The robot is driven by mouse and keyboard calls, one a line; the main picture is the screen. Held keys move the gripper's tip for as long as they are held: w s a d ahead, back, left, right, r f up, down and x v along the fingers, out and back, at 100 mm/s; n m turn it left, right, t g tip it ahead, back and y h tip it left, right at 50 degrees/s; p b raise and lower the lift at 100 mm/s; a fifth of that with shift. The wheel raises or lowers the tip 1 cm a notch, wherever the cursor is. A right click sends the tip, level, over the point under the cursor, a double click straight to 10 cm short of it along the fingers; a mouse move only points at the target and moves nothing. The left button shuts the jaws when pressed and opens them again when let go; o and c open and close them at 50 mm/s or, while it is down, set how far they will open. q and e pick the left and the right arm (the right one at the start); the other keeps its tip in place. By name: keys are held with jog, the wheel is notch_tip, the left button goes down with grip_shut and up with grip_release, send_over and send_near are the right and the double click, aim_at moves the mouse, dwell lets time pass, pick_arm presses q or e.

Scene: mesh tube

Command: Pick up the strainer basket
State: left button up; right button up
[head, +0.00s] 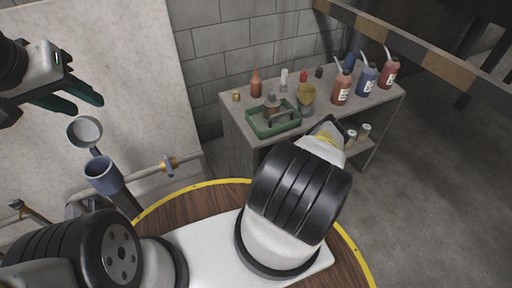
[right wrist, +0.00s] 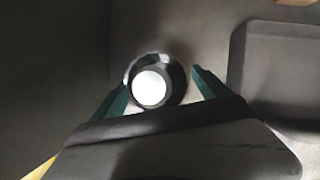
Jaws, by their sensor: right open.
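No part in the head view is clearly a strainer basket. In the right wrist view a round dark-rimmed piece with a bright white middle (right wrist: 151,88) shows end-on between my right fingers; I cannot tell whether it is the basket. My right gripper (right wrist: 158,80) has its green fingers apart on either side of it, with no clear contact. In the head view my right arm reaches towards the bench and hides most of that gripper. My left gripper (head: 86,105) is at the upper left, its green fingers apart and empty, above a grey-white round cup (head: 85,132).
A grey bench (head: 236,114) carries a green tray (head: 262,130), a gold cup (head: 307,95) and several bottles. A striped barrier beam (head: 400,42) crosses the upper right.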

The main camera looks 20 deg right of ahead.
jog(key=c, duration=1.7)
jog(key=shift+o, duration=0.2)
jog(key=shift+r, duration=0.1)
jog(key=shift+r, duration=0.1)
